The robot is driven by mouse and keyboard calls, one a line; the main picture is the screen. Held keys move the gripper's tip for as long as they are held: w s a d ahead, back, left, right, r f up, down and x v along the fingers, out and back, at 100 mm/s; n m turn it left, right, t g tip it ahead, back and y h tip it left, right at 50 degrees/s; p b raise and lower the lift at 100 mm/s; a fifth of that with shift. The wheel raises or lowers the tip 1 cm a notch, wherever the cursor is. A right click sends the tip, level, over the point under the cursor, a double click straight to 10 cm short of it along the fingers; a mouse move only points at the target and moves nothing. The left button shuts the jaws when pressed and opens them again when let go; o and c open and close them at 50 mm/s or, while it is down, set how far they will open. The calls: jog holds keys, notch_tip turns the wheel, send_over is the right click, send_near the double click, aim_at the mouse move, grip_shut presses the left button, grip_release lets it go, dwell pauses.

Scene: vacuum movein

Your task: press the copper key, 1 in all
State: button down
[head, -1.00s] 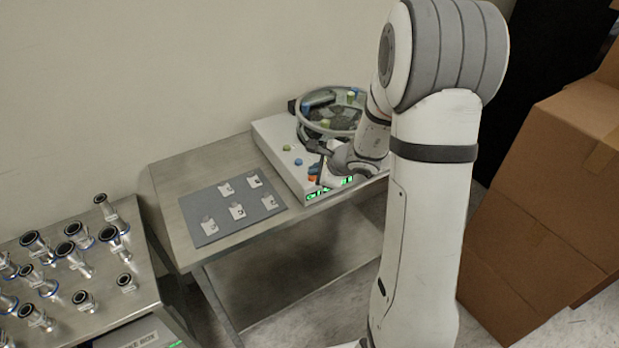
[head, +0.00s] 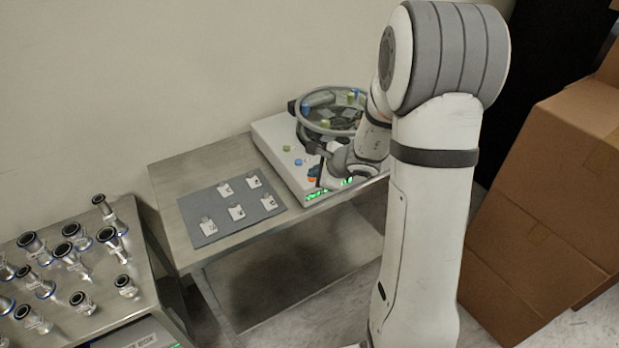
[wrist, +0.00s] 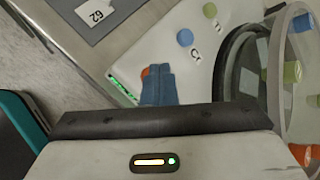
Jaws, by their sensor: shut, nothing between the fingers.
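The copper key (wrist: 145,73) is a small orange round button near the front edge of the white machine (wrist: 225,18). It is partly hidden behind my fingertips in the wrist view. In the head view the copper key (head: 312,179) shows as a small orange spot beside my wrist. My gripper (wrist: 158,72) is shut and empty, its fingertips right at the copper key. I cannot tell whether they touch it. A blue key (wrist: 185,37) and a green key (wrist: 210,10) lie in line with it.
A round bowl (head: 296,107) with coloured pieces sits on the machine. A grey mat (head: 190,214) with several white labelled tags lies on the steel table (head: 165,178). Metal fittings stand on another bench at left. Cardboard boxes (head: 545,230) stand at right.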

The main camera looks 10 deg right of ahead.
jog(key=shift+r+p, duration=0.5)
jog(key=shift+r, duration=0.35)
notch_tip(320, 180, up, 5)
jog(key=p, duration=0.3)
jog(key=shift+p, duration=0.35)
dwell(0.4)
